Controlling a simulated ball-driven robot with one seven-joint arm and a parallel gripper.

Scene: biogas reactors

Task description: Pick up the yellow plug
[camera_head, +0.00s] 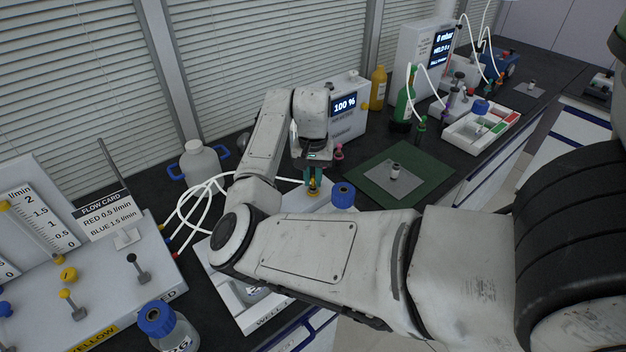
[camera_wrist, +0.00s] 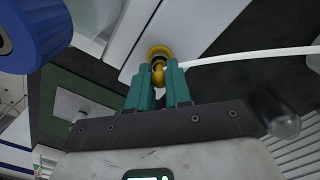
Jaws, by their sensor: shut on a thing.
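The yellow plug (camera_wrist: 158,70) is between the two green fingertips of my gripper (camera_wrist: 165,82) in the wrist view. A yellow ring (camera_wrist: 157,52) shows just beyond it, and a white tube runs off to the right from there. In the head view my gripper (camera_head: 315,172) points down at the white block beside the blue cap, with the yellow plug (camera_head: 314,185) at its tips. The fingers are closed on the plug. I cannot tell whether the plug is seated or lifted clear of the ring.
A bottle with a blue cap (camera_head: 343,194) stands close to the right of my gripper; the cap also shows large in the wrist view (camera_wrist: 36,30). White tubes (camera_head: 195,205) loop to the left. A green mat (camera_head: 425,165) with a grey plate lies right. A display box (camera_head: 345,122) stands behind.

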